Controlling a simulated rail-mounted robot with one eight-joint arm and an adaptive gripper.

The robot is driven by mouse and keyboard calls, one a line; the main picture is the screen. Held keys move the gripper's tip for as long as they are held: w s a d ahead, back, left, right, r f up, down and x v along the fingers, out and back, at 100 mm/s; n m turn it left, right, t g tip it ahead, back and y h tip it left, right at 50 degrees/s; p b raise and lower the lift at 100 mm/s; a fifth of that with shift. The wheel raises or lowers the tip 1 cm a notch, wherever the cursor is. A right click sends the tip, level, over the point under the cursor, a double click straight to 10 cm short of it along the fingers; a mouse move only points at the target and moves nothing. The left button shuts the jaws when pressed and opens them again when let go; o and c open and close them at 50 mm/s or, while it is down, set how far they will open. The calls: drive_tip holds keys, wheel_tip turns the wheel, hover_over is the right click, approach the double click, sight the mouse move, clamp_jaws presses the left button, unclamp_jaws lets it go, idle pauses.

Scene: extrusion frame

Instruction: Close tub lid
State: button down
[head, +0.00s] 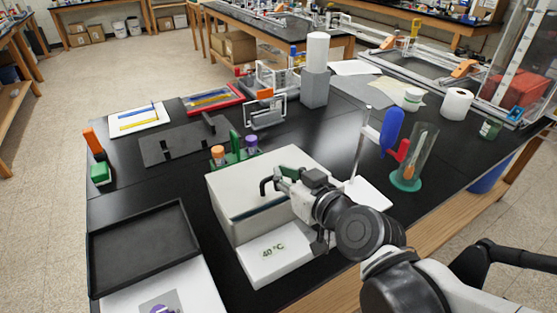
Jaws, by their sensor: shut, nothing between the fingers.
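The tub is a pale grey box (245,230) with a white front panel marked "40 °C", standing on the black bench in the lower middle of the head view. Its white lid (235,188) lies over the top and looks about flat. I cannot tell whether it is fully seated, and my arm hides its right side. My gripper (268,186) is over the middle of the lid, shut and empty, with its dark fingers pointing left. I cannot tell whether it touches the lid.
A green rack (237,152) with orange and purple-capped tubes stands close behind the tub. A black tray (143,247) lies to the left. A clear cylinder (417,155) on a green base and a stand with a blue object (391,130) are to the right.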

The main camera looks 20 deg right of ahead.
drive_tip(key=shift+s+f+b, duration=0.25)
drive_tip(key=shift+f+b, duration=0.05)
drive_tip(key=shift+f, duration=0.25)
drive_tip(key=shift+s+f+b, duration=0.2)
drive_tip(key=shift+f+b, duration=0.05)
drive_tip(key=shift+f, duration=0.3)
drive_tip(key=shift+d+f, duration=0.1)
drive_tip(key=shift+r, duration=0.2)
drive_tip(key=shift+r, duration=4.8)
drive_tip(key=s+d+f+m+g+h, duration=0.2)
drive_tip(key=s+d+f+g, duration=0.3)
drive_tip(key=f, duration=0.5)
drive_tip(key=shift+s+m+g+h, duration=0.3)
drive_tip(key=shift+s+g+h, duration=0.4)
drive_tip(key=shift+g, duration=0.5)
drive_tip(key=shift+w, duration=0.1)
